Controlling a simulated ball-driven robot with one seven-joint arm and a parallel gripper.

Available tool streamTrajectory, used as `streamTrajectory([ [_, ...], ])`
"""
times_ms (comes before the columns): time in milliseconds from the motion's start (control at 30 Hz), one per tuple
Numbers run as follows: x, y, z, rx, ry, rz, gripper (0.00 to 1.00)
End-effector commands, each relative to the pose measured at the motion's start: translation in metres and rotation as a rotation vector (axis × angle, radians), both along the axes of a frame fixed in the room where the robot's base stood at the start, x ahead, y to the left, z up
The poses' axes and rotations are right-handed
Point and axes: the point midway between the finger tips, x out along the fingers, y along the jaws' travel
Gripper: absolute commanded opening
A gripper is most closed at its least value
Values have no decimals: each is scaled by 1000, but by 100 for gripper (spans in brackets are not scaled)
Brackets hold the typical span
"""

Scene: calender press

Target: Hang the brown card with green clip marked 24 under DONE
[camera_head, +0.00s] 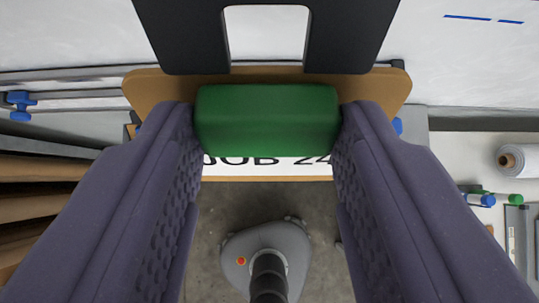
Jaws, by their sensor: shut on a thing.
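My gripper (267,125) is shut on the green clip (267,119), with one purple padded finger pressed on each side of it. The brown card (140,88) is attached to the clip and spreads out behind it to both sides. A white label on the card, reading "JOB 24", shows below the clip; its top part is hidden by the clip and its ends by the fingers. A black bracket-like part with a square opening (345,40) lies above the clip in the picture. No DONE marking is visible.
At the left are a blue clip (20,104) near a grey rail and several brown sheets (40,190). At the right a white surface holds a paper roll (510,160) and small blue and green items (482,199). Grey floor lies below.

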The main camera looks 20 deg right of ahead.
Motion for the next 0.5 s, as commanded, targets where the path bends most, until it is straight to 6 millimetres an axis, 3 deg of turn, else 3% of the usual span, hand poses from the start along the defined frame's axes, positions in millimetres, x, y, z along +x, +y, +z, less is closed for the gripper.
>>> streamTrajectory([
  [500,36,-10,-3,0,0,0,18],
])
